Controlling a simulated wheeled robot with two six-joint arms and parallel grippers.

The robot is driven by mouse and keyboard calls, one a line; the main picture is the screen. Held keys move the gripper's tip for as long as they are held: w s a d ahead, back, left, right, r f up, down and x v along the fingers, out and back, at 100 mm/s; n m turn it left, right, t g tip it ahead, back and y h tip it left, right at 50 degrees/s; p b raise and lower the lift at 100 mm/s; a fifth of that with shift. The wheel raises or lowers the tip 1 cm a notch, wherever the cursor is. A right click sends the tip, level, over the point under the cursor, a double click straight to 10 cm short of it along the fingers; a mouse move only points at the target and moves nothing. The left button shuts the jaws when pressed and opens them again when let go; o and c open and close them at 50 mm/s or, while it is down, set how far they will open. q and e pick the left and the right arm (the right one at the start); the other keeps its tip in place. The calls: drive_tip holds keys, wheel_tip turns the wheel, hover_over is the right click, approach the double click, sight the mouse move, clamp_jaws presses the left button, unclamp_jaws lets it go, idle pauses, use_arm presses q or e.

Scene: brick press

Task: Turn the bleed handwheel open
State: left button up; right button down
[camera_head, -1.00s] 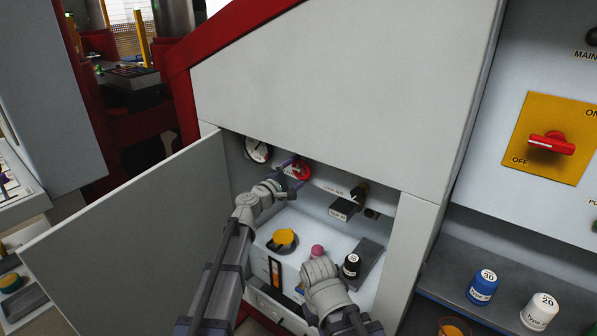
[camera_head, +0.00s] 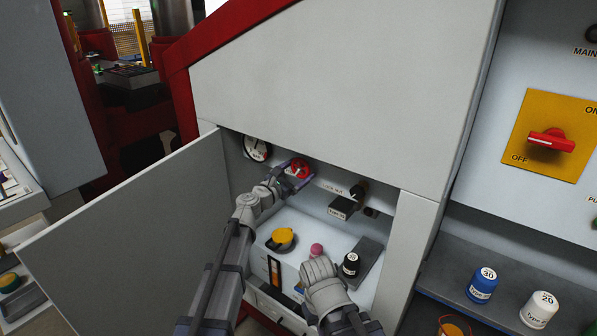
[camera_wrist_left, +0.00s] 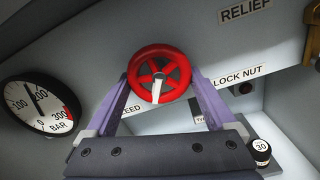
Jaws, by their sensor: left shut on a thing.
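The red bleed handwheel (camera_head: 299,168) sits on the back wall inside the open cabinet. In the left wrist view the spoked wheel (camera_wrist_left: 160,73) has a white mark pointing down. My left gripper (camera_head: 295,174) is shut on the wheel. In the left wrist view its two purple fingers (camera_wrist_left: 161,88) stand on either side of the rim. A label reading "EED" is partly hidden behind the left finger. My right wrist (camera_head: 326,284) is low in front of the cabinet; its fingertips are hidden.
A pressure gauge (camera_head: 257,148) is left of the wheel; it also shows in the left wrist view (camera_wrist_left: 40,104). A lock nut block (camera_head: 342,207) is to the right. A yellow-capped item (camera_head: 282,239) and black bottle (camera_head: 350,265) stand below. The open door (camera_head: 130,240) borders the left.

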use_arm(q)
drive_tip(key=shift+s+d+n, duration=0.1)
drive_tip(key=shift+s+n, duration=0.05)
drive_tip(key=shift+n, duration=1.75)
drive_tip(key=o, duration=1.1)
drive_tip(key=shift+c, duration=0.2)
drive_tip(key=v, duration=0.7)
drive_tip(key=shift+s+a, duration=0.25)
drive_tip(key=shift+s, duration=0.05)
